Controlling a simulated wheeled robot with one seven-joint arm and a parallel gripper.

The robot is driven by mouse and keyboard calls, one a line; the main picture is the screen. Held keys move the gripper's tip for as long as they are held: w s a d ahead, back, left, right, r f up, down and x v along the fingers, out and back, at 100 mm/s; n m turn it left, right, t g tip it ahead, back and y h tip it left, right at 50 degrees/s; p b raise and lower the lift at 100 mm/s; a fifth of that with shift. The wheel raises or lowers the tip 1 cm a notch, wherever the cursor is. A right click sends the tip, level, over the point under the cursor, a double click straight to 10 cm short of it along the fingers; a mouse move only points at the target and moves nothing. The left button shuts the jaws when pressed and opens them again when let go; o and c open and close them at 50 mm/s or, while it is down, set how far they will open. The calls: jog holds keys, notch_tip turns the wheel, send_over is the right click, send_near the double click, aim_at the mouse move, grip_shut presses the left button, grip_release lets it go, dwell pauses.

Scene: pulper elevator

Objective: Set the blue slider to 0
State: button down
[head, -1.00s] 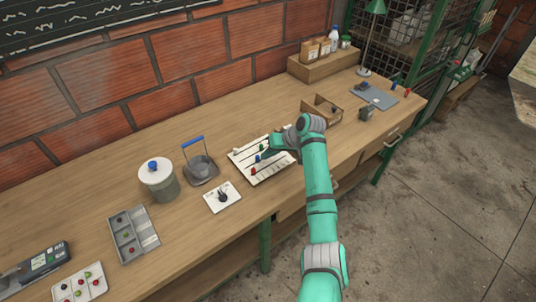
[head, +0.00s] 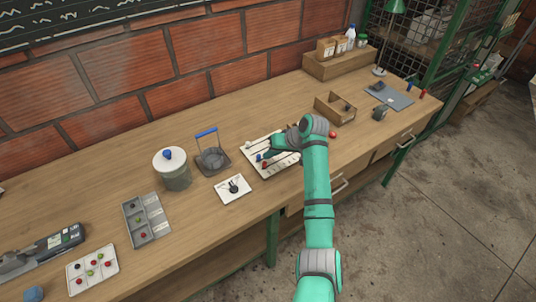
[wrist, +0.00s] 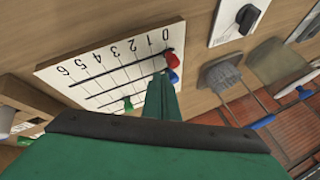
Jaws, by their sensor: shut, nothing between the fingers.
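The slider board (head: 249,153) lies on the workbench, and it fills the middle of the wrist view (wrist: 60,72). Its scale runs from 0 to 6. The blue slider (wrist: 173,76) is at the 0 end of its track, close beside the red slider (wrist: 171,59). In the head view the blue slider (head: 258,157) and the red slider (head: 264,164) show near the board's left edge. The green slider (wrist: 128,104) is farther along its own track. My gripper (wrist: 161,88) is shut and empty, its tips against or right beside the blue slider; contact is unclear.
A lidded jar (head: 172,170) is farther left. An open wooden box (head: 335,108) stands to the right.

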jog(key=d, duration=0.2)
jog(key=shift+w+d+r, duration=0.1)
jog(key=shift+w+d, duration=0.05)
jog(key=shift+d, duration=0.2)
jog(key=v, duration=1)
jog(key=shift+d, duration=0.25)
